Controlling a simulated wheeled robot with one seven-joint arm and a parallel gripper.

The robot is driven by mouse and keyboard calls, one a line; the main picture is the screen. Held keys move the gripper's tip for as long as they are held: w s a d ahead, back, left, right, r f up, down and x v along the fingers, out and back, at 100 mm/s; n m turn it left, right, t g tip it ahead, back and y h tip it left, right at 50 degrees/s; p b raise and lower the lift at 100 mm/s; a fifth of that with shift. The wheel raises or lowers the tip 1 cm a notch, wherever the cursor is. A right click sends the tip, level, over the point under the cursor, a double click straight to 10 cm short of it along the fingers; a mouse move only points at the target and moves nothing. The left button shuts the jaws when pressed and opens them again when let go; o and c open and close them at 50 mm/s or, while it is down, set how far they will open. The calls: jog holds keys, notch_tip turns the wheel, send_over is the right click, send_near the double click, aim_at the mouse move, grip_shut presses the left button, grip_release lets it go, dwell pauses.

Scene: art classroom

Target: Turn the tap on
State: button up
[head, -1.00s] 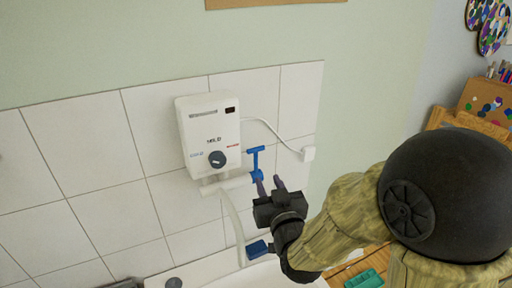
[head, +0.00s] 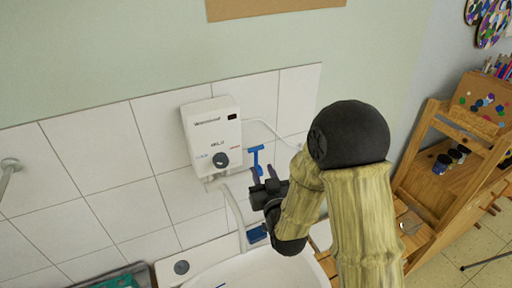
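The tap is at a white water heater (head: 213,133) on the tiled wall, with a dark round knob on its front. A blue T-shaped tap handle (head: 256,157) stands at the heater's lower right. A white curved spout (head: 235,215) runs down from under the heater toward the sink. My gripper (head: 262,175) is just below the blue handle, its two fingers pointing up at it and spread apart. The fingers look empty; whether they touch the handle cannot be told. My arm hides part of the sink.
A white sink (head: 250,270) lies below. A white cable runs from the heater to the right. A wooden shelf (head: 440,170) with jars stands at the right. A tray (head: 118,280) is at the lower left.

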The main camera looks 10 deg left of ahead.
aim_at(257, 156)
jog(key=p+x, duration=0.4)
jog(key=x, duration=0.5)
jog(key=shift+s, duration=0.1)
grip_shut()
